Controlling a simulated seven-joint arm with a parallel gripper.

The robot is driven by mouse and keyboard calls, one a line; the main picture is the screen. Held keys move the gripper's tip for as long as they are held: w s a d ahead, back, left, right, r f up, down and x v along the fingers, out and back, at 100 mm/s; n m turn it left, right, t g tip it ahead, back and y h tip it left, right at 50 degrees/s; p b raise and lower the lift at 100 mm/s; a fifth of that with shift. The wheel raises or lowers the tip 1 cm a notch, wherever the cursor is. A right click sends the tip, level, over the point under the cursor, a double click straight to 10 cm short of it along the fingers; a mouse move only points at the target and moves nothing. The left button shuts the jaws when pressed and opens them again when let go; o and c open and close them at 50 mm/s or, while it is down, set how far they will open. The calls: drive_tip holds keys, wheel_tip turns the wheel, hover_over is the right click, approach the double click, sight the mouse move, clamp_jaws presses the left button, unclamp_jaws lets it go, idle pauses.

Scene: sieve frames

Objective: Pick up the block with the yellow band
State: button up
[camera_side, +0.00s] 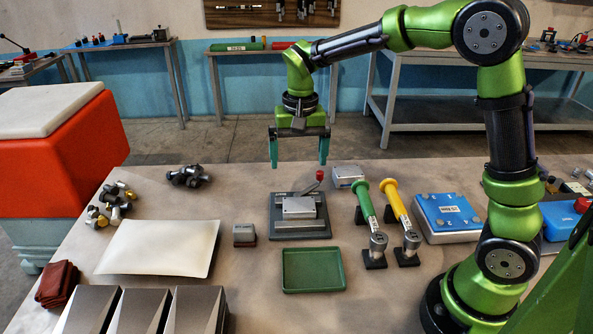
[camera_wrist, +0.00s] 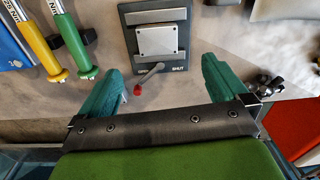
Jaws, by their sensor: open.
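My gripper (camera_side: 298,164) is open and empty, its teal fingers pointing down in the air above the far side of a dark clamp fixture (camera_side: 282,234). In the wrist view, my gripper (camera_wrist: 163,66) shows both fingers apart with nothing between them. A pale metal block (camera_side: 298,207) sits in the fixture; its flat top also shows in the wrist view (camera_wrist: 157,41). A small grey block with a reddish base (camera_side: 244,233) stands left of the fixture. Another grey block (camera_side: 348,176) lies behind the fixture's right side. I cannot make out a yellow band on any block.
The fixture's red-knobbed lever (camera_side: 319,176) sticks up at its back right. Green (camera_side: 364,198) and yellow (camera_side: 395,203) handled tools stand to the right, near a blue box (camera_side: 447,214). A green tray (camera_side: 313,270) lies in front, a white sheet (camera_side: 157,248) left, metal wedges front left.

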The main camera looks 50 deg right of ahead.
drive_tip(key=m, duration=0.1)
approach(299, 204)
drive_tip(key=f, duration=0.5)
drive_tip(key=shift+a+f, duration=0.1)
drive_tip(key=shift+a, duration=0.25)
drive_tip(key=shift+w+d+f, duration=0.1)
drive_tip(key=shift+d+f, duration=0.05)
drive_tip(key=shift+f, duration=1.2)
drive_tip(key=shift+d+f, duration=0.15)
drive_tip(key=shift+f, duration=1.2)
drive_tip(key=shift+c, duration=0.5)
